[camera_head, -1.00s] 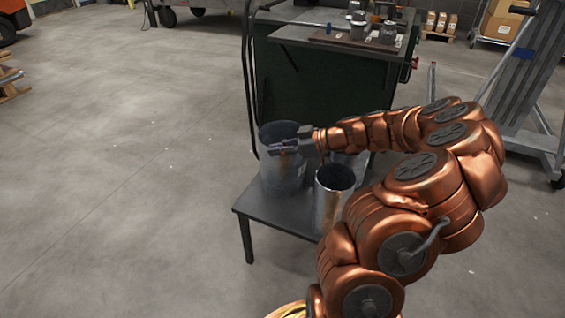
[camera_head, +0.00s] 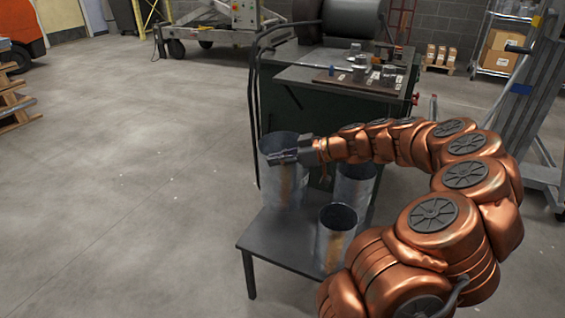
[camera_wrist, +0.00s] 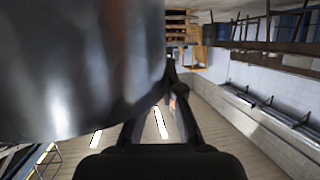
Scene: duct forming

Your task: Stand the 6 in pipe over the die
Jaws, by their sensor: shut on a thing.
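A large grey metal pipe (camera_head: 286,188), the widest of three, is held at its rim by my gripper (camera_head: 276,157) in the head view. It is upright and appears raised above the low dark table. In the wrist view the pipe's curved wall (camera_wrist: 75,70) fills the upper left, against the fingers (camera_wrist: 170,85). Two narrower pipes, one in front (camera_head: 336,238) and one behind (camera_head: 354,185), stand on the table. Size marks are unreadable. Several small metal pieces (camera_head: 360,68) sit on a board on the green bench; I cannot tell which is the die.
The low table (camera_head: 275,240) is in front of the green bench (camera_head: 290,110). Cables hang at the bench's left corner. A grey metal frame (camera_head: 520,120) stands at the right. Open concrete floor (camera_head: 130,190) lies to the left.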

